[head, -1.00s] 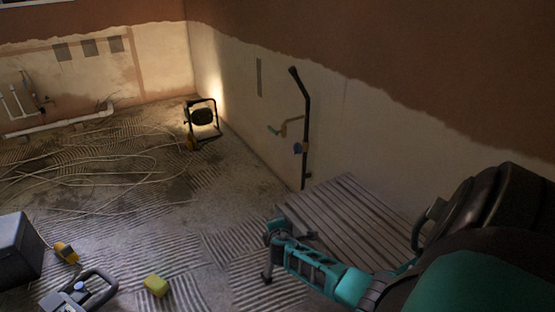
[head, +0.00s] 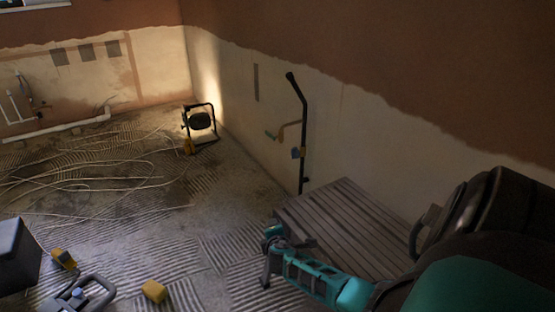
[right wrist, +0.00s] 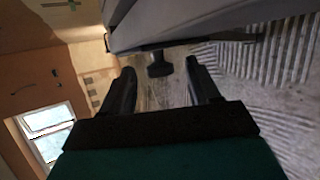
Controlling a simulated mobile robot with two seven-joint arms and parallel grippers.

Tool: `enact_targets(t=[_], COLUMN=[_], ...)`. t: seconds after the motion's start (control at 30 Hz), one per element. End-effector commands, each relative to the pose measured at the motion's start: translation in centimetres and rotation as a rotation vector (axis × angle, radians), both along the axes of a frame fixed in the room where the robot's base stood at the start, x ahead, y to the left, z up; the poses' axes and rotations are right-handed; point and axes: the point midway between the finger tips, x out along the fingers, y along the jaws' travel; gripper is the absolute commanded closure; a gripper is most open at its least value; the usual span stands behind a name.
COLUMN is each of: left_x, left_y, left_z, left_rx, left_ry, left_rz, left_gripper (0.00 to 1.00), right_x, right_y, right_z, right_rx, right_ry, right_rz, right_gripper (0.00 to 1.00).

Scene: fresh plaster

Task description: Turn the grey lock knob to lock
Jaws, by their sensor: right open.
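A dark grey knob (right wrist: 159,66), which I take to be the lock knob, shows in the right wrist view, below the edge of a large grey body (right wrist: 190,22). My right gripper (right wrist: 160,74) is open, with one finger on each side of the knob in that view. I cannot tell whether either finger touches it. In the head view my right gripper (head: 276,254) is at the near left corner of a slatted grey platform (head: 340,215); the knob cannot be made out there. My left gripper is not in view.
A black pipe (head: 302,130) with a blue fitting runs up the wall behind the platform. A yellow block (head: 154,291) and grey box (head: 16,255) are at the lower left.

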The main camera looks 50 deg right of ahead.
Motion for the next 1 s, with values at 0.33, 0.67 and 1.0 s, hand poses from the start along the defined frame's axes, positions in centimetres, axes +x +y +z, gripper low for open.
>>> enact_targets(t=[0.33,0.67,1.0], left_x=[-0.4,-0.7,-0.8], left_y=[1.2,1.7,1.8], left_z=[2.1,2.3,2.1], left_rx=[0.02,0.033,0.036], left_ry=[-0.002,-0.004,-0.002], left_rz=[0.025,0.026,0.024], left_gripper=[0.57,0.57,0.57], right_x=[-4.8,-7.1,-7.1], right_y=[4.5,6.8,6.9], right_z=[4.2,5.8,5.8], right_rx=[0.002,0.001,0.001], right_ry=[0.001,-0.001,-0.001], right_rz=[0.0,0.0,-0.001], right_gripper=[0.39,0.39,0.39])
